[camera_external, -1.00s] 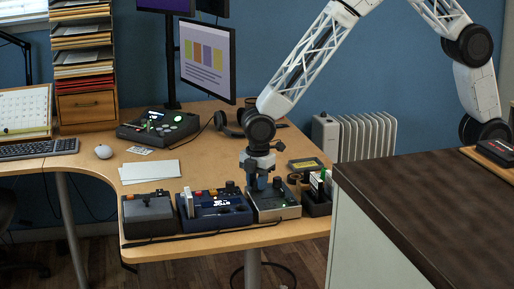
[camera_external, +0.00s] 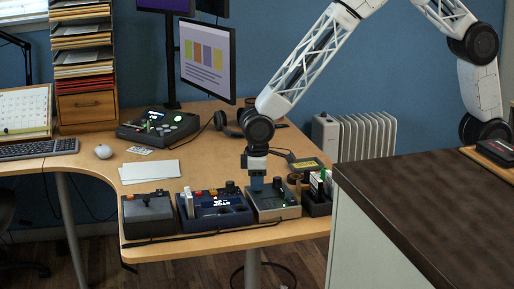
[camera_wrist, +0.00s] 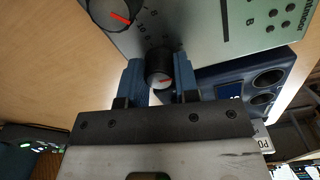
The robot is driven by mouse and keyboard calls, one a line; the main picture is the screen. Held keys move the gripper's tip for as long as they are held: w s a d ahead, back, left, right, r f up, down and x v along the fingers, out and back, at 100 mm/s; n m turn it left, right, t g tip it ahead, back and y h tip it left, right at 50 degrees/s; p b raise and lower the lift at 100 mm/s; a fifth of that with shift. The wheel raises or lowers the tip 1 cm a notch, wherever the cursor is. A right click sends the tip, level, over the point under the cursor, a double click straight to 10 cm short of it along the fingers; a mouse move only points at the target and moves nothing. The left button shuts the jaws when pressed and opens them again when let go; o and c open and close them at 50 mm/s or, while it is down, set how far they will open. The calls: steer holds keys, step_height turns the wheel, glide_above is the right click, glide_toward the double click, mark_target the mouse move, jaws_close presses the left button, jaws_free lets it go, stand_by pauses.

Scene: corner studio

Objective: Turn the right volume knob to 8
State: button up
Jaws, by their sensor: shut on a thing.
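The silver control box (camera_external: 287,212) stands near the desk's front edge in the external view, and its panel (camera_wrist: 205,25) fills the top of the wrist view. My gripper (camera_external: 257,187) points down at the left part of the box. In the wrist view my gripper (camera_wrist: 159,78) has its blue fingers on both sides of a black knob (camera_wrist: 158,60) with a red pointer.
A dark blue console (camera_external: 222,219) stands close to the box's left, and a grey joystick box (camera_external: 150,224) farther left. A black holder (camera_external: 317,207) stands close on the right. A dark countertop (camera_external: 420,215) rises at the right. The desk behind the box is partly clear.

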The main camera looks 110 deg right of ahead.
steer(key=m, duration=0.5)
steer(key=shift+m, duration=0.3)
steer(key=m, duration=0.5)
steer(key=shift+r, duration=0.1)
steer(key=o, duration=0.9)
steer(key=shift+o, duration=0.2)
steer(key=shift+w+r, duration=0.1)
steer(key=shift+r, duration=3.75)
